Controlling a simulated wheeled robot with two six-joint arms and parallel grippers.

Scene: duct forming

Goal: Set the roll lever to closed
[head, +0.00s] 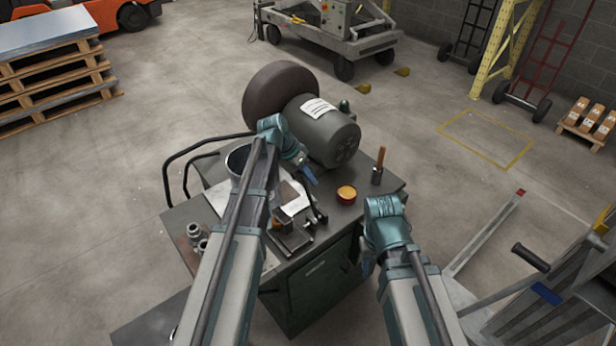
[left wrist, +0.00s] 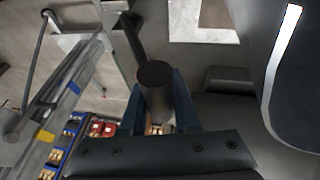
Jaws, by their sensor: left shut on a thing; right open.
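My left gripper (head: 310,178) is over the cabinet-top bench, just beside the large grey motor. In the left wrist view my left gripper (left wrist: 158,112) is shut on a dark cylindrical grip (left wrist: 155,78), which stands between its two fingers. This looks like the handle of the roll lever, with a dark bar running up and left behind it. In the head view a thin black lever (head: 319,208) shows just below the left fingers. Whether it stands open or closed I cannot tell. My right gripper (head: 367,264) is off the bench's front right, empty, its fingers partly hidden by the arm.
The motor (head: 329,137) and a dark round drum (head: 279,95) fill the back of the bench (head: 300,268). An orange-topped tin (head: 346,194) and a cup with a brown handle (head: 377,174) stand at right. A grey cart (head: 540,300) is at lower right.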

